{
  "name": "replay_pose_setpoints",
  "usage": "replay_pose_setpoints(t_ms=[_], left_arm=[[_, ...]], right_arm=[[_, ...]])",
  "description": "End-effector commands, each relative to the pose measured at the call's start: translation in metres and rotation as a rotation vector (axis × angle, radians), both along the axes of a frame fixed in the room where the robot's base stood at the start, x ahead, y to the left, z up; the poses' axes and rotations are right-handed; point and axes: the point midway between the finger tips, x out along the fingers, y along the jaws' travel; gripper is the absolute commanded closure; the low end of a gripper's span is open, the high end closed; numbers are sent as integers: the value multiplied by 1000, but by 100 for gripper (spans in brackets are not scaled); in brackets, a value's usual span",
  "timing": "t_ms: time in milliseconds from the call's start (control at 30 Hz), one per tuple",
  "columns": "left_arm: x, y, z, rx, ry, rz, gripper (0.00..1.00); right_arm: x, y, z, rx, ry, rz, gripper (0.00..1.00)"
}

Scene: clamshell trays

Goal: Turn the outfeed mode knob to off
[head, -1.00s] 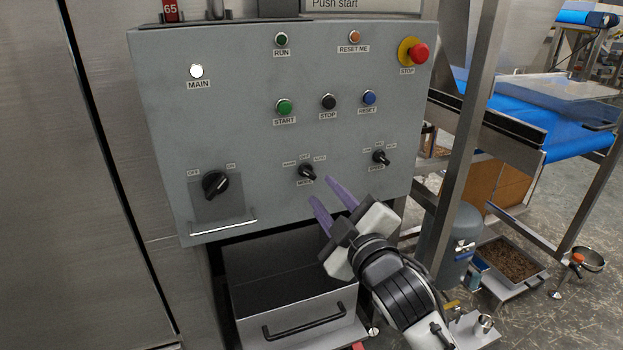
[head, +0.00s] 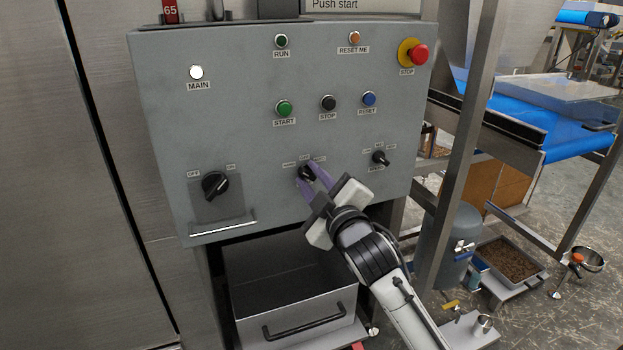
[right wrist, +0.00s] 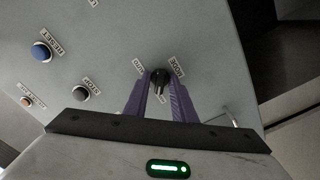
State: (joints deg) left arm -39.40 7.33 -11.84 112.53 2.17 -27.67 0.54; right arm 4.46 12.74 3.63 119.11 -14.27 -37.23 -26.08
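The outfeed mode knob (head: 307,172) is a small black selector at the lower middle of the grey control panel (head: 240,130), with small position labels around it, among them AUTO. My right gripper (head: 308,175) is at the panel with its purple fingers on either side of this knob. In the right wrist view the knob (right wrist: 160,78) stands between the fingertips (right wrist: 160,88), its handle in line with the fingers, and narrow gaps seem to show beside it. The fingers hide some labels; I cannot read which position the knob marks. My left gripper is not in view.
A similar black knob (head: 380,158) is to the right, and a larger OFF/ON switch (head: 215,185) to the left. Buttons and a red emergency stop (head: 418,53) are above. A metal drawer (head: 290,290) is below; a steel post (head: 465,150) stands right of the panel.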

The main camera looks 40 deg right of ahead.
Motion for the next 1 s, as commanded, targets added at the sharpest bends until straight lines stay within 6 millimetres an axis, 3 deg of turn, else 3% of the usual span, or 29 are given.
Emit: replay_pose_setpoints(t_ms=[367, 1000], left_arm=[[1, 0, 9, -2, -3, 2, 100], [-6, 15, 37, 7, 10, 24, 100]], right_arm=[[0, 1, 1, 72, -14, 0, 99], [0, 1, 2, 581, -135, -2, 99]])
